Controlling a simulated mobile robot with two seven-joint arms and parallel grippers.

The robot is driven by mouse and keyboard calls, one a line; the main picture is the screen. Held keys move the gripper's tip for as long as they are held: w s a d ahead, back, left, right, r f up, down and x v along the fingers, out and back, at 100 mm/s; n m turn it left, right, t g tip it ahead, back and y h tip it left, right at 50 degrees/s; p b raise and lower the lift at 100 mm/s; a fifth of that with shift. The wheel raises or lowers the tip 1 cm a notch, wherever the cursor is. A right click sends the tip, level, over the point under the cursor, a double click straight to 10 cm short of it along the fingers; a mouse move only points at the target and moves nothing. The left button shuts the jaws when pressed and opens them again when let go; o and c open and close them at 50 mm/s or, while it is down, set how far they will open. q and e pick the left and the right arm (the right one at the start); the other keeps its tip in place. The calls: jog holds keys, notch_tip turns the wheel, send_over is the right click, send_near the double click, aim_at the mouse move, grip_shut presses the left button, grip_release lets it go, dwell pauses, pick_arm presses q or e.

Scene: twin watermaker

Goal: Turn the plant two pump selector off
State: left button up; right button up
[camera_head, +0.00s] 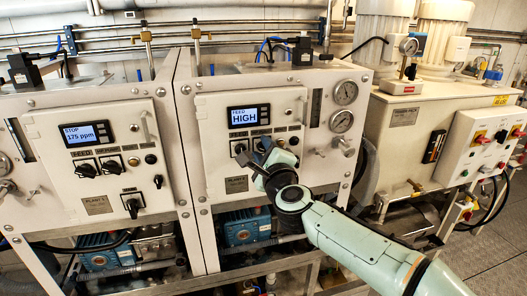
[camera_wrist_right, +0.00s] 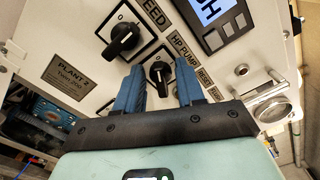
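The plant two panel (camera_head: 213,150) is the middle white cabinet front, with a display reading FEED HIGH. My right gripper (camera_head: 268,148) is in front of its lower half and hides part of its knobs. In the right wrist view, a black selector knob (camera_wrist_right: 160,74) beside the HP PUMP label lies between the two blue fingertips of my open right gripper (camera_wrist_right: 160,68). The fingers stand apart on either side of it; whether they touch it cannot be told. Another black knob (camera_wrist_right: 122,40) under the FEED label is to the upper left. My left gripper is not in view.
A similar plant one panel (camera_head: 60,185) with several black knobs stands at the left. Pressure gauges (camera_head: 342,121) and a small valve are right of the plant two knobs. A cream tank unit (camera_head: 405,140) and a switch box (camera_head: 470,160) are further right.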

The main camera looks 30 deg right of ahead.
jog(key=v, duration=1.3)
jog(key=shift+s+b, duration=0.25)
jog(key=shift+b, duration=0.2)
jog(key=shift+w+f, duration=0.1)
